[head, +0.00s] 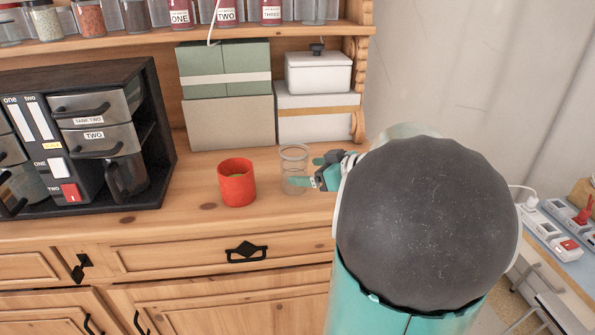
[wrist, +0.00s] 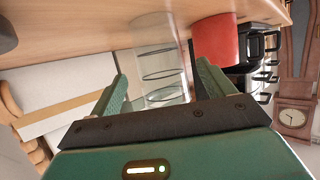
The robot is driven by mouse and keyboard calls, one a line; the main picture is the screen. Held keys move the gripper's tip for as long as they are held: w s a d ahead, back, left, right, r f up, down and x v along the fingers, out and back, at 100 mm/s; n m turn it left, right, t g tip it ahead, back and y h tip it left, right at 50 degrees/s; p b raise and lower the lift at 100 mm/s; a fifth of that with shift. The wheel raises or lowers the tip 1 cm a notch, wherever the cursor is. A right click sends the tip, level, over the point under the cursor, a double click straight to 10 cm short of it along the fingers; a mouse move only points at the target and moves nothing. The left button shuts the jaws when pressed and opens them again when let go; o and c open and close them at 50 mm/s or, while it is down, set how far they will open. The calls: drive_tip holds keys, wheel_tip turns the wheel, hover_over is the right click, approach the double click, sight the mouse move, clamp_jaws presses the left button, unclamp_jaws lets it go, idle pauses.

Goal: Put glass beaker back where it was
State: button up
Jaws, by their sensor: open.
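The glass beaker (head: 294,170) is clear and stands upright on the dresser top, just right of a red cup (head: 237,183). My gripper (head: 308,172) is at the beaker's right side with its fingers level with it. In the wrist view the beaker (wrist: 158,62) lies ahead of and between the open fingers of my gripper (wrist: 160,92). The fingers are apart from each other, and I cannot tell whether either touches the glass. My arm hides part of the dresser's right end in the head view.
A black coffee machine (head: 90,140) stands left. Green and beige boxes (head: 226,120) and white boxes (head: 318,100) stand behind the beaker. A shelf above holds several jars (head: 88,18). The red cup is close to the beaker. The dresser top in front of the cup is clear.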

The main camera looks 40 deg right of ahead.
drive_tip(key=v, duration=0.6)
drive_tip(key=w+a+f+g+y, duration=0.15)
drive_tip(key=a+g, duration=0.45)
drive_tip(key=a, duration=1.4)
drive_tip(key=s+a+f+m+g+h, duration=0.1)
drive_tip(key=s+a+h, duration=0.1)
drive_tip(key=a, duration=0.4)
drive_tip(key=s+a+f+m+h, duration=0.1)
drive_tip(key=s+a+h, duration=0.1)
drive_tip(key=s+a, duration=0.3)
drive_tip(key=shift+s+a+f+g, duration=0.3)
drive_tip(key=shift+a+g, duration=0.1)
drive_tip(key=shift+a, duration=0.7)
drive_tip(key=shift+c, duration=0.4)
